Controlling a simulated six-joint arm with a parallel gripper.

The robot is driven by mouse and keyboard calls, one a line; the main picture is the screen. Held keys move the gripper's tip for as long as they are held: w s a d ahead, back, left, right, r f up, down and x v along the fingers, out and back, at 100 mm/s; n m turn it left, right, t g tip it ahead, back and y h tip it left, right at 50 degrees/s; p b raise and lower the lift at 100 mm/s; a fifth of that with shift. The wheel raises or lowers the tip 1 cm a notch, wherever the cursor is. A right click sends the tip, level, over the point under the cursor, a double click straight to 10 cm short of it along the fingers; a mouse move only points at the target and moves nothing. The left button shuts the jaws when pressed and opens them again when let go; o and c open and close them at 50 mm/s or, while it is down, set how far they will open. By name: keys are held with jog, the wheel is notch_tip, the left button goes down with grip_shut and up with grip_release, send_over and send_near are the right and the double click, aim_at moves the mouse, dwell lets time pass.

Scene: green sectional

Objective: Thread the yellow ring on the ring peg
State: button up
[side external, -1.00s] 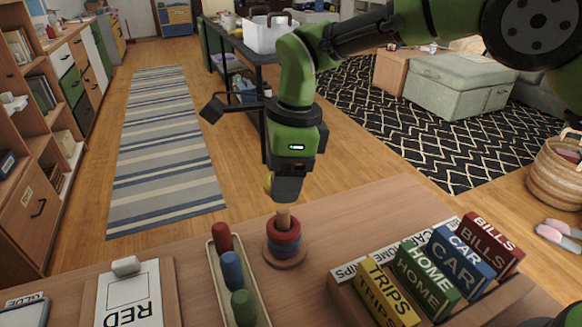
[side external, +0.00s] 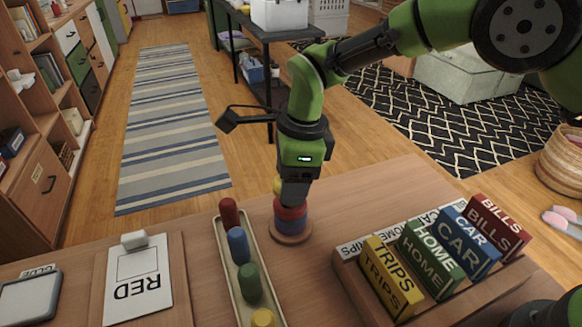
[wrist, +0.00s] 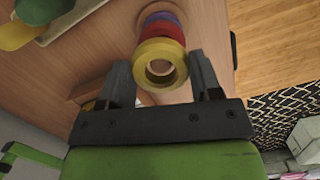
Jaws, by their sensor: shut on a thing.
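The yellow ring (wrist: 160,47) is between the two fingers of my gripper (wrist: 160,72) in the wrist view, and the gripper is shut on it. In the side external view, only a sliver of the yellow ring (side external: 277,186) shows beside my gripper (side external: 294,195). The gripper is over the ring peg, low above the red ring (side external: 290,212). A blue-purple ring (side external: 291,226) lies under the red one on the peg's round wooden base (side external: 291,239). The gripper hides the peg's upper part, so I cannot tell whether the yellow ring is around it.
A tray (side external: 226,250) with several coloured pegs stands left of the ring peg. A wooden holder (side external: 352,280) with labelled blocks stands on the right. A clipboard marked RED (side external: 139,278) lies at the left. The table behind the holder is clear.

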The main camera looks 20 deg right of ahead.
jog(key=shift+f, duration=1.2)
jog(key=o, duration=1)
jog(key=r, duration=0.3)
jog(key=d+r, duration=0.1)
jog(key=r, duration=0.5)
jog(key=shift+s+d+r, duration=0.15)
jog(key=shift+d+r, duration=0.1)
jog(key=shift+r, duration=0.15)
